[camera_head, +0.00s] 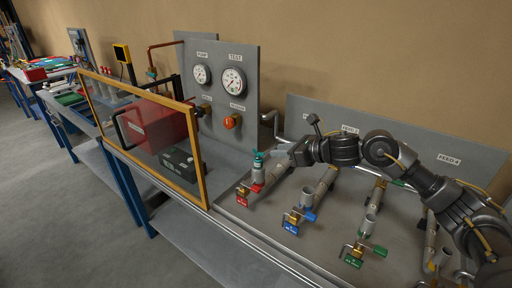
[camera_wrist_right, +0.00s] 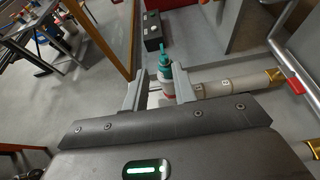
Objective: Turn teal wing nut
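The teal wing nut (camera_head: 258,158) sits on top of an upright pipe fitting at the left end of the row of pipes, above a red valve handle (camera_head: 242,201). In the right wrist view the wing nut (camera_wrist_right: 165,58) stands at the fingertips, nearer the right finger. My right gripper (camera_head: 279,156) reaches in from the right, beside the wing nut. In the wrist view its two fingers (camera_wrist_right: 160,72) are apart, with the fitting's white body showing between them. I cannot tell whether either finger touches it. My left gripper is in neither view.
A yellow-framed clear panel (camera_head: 200,160) stands left of the fitting, with a red box (camera_head: 155,125) and a dark box (camera_head: 182,163) behind it. A gauge board (camera_head: 240,70) rises at the back. More pipes with a blue handle (camera_head: 291,228) and green handles lie right.

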